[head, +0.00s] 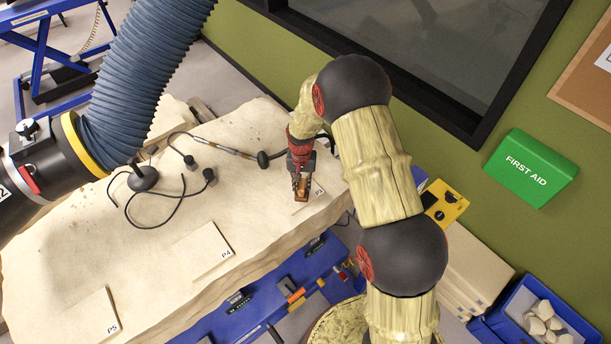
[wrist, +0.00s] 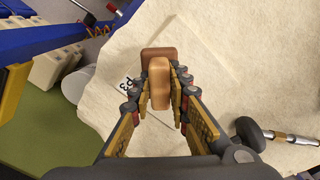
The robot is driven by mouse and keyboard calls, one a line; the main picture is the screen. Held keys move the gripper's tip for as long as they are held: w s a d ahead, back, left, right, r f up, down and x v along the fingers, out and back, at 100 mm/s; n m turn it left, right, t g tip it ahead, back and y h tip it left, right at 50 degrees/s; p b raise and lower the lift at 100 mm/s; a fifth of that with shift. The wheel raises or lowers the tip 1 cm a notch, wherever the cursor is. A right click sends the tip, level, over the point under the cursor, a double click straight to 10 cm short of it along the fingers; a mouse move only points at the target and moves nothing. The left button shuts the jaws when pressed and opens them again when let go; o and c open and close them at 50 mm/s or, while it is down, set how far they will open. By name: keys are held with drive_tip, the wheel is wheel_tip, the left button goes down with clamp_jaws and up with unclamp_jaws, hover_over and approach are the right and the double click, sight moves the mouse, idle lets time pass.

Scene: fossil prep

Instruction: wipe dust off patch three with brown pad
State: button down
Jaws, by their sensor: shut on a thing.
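My gripper (head: 300,186) is over the near right end of the pale stone slab, pointing down at patch three (head: 316,190), a pale tile marked P3. In the wrist view my gripper (wrist: 160,88) is shut on the tan grip of the brown pad (wrist: 158,53). The pad's darker brown base sticks out past the fingertips. Patch three (wrist: 205,66) lies under and around the pad, with its label beside the left finger. The pad and gripper hide part of the patch. I cannot tell whether the pad touches it, and no dust can be made out.
The slab (head: 150,230) also bears patch P4 (head: 205,252) and patch P5 (head: 85,318). Black cables and a thin tool (head: 225,149) lie behind and left of my gripper. A large blue hose (head: 148,70) hangs at the left. A blue bin of stones (head: 535,318) stands lower right.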

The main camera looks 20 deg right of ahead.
drive_tip(key=shift+w+a+r+p, duration=0.1)
drive_tip(key=shift+w+r+p, duration=0.05)
drive_tip(key=shift+r, duration=0.35)
drive_tip(key=shift+w+r+p, duration=0.15)
drive_tip(key=shift+r, duration=0.35)
drive_tip(key=shift+s+r+p, duration=0.1)
drive_tip(key=shift+r+p, duration=0.8)
drive_tip(key=shift+r, duration=1.35)
drive_tip(key=shift+f, duration=0.1)
